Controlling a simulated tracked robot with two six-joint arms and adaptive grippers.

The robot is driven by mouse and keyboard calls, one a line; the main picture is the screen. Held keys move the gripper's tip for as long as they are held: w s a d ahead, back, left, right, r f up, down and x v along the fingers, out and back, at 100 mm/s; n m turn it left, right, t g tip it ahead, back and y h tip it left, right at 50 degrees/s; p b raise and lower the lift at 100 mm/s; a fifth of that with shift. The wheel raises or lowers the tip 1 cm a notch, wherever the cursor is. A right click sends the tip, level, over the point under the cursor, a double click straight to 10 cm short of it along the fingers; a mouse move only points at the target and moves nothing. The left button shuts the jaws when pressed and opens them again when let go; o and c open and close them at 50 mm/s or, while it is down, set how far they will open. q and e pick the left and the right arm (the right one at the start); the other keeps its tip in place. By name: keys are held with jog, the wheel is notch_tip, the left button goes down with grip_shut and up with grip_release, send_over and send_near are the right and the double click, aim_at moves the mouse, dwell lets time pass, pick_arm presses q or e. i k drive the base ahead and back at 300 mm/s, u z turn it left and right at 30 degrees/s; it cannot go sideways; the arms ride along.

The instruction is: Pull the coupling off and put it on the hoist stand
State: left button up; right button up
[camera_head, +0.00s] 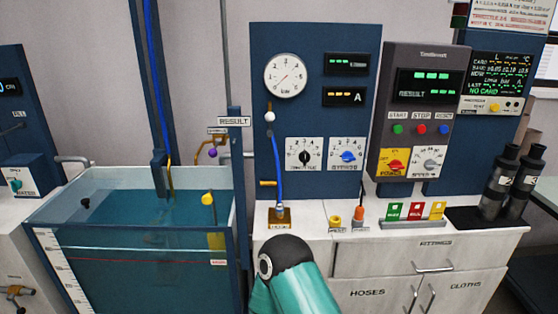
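A blue hose (277,165) hangs on the gauge panel. Its lower end meets a small pale coupling (279,208) seated on a brass block (270,223) on the counter. A white knob (269,117) sits above the hose on the panel. A blue hoist-like post (158,170) with a blue line stands at the water tank; I cannot tell for sure which part is the hoist stand. Neither of my grippers is in view. Only a teal and black link of one of my arms shows at the bottom centre, in front of the cabinet.
The water tank (140,177) stands at the left, with a yellow-knobbed part (207,198) near its right side. Yellow (335,221) and orange (358,213) fittings and coloured cards stand on the counter. Two black cylinders (497,182) stand at the right on a dark mat.

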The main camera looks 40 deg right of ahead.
aim_at(309, 227)
jog(key=z, duration=0.3)
jog(key=i, duration=0.65)
jog(key=z, duration=0.75)
